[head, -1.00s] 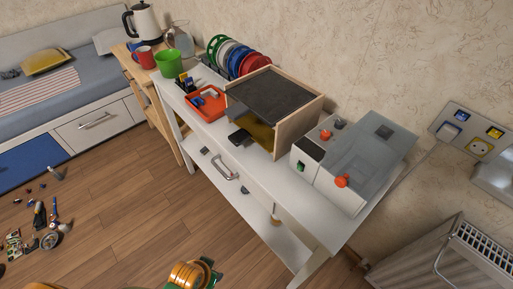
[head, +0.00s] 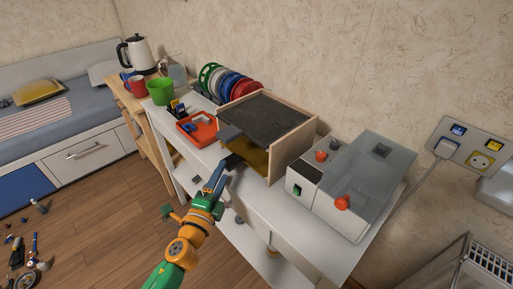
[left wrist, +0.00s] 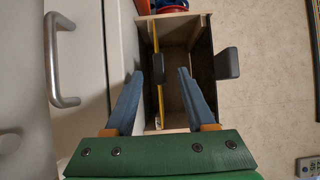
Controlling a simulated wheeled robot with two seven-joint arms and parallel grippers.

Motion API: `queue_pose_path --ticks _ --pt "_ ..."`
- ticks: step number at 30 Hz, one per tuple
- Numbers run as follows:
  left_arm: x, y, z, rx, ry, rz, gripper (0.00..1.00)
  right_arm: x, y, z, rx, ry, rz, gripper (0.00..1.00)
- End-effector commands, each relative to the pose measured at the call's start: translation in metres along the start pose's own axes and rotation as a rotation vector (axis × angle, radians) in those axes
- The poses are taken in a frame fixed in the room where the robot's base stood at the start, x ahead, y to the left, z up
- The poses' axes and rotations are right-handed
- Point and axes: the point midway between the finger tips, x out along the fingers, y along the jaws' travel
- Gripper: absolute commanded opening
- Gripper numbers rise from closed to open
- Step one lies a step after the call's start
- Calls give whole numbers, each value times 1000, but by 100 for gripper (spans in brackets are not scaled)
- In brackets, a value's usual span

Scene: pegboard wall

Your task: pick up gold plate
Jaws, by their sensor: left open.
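The gold plate (head: 255,158) lies inside an open-fronted wooden box on the white bench. In the left wrist view it shows edge-on as a thin yellow strip (left wrist: 160,104), with a dark handle-like tab (left wrist: 158,68) at its front. My left gripper (head: 227,166) is in front of the box opening. Its blue-grey fingers (left wrist: 160,74) are spread, with the dark tab showing between their tips; contact cannot be told. The fingers partly hide the front of the plate in the head view. My right gripper is not in view.
A dark slab (head: 264,115) with a grey tab (left wrist: 227,63) tops the box. A red tray (head: 198,139) is left of the box; a grey machine with red knobs (head: 362,178) is right.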

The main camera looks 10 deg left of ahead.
Motion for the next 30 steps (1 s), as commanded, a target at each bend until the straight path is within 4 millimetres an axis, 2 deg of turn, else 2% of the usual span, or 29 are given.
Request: queue_pose_path --ticks 3,6,14,20,21,30 --pt "24 -2 -2 -1 -2 -2 55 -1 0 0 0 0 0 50" --pt "41 1 -2 -3 -3 0 55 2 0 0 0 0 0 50" --pt "47 0 -2 -5 -2 1 55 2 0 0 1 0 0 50" --pt "46 0 -2 -5 -3 2 4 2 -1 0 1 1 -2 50" --pt "46 0 -2 -5 -3 2 0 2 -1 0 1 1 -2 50" --pt "46 0 -2 -6 -3 1 0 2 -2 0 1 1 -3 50"
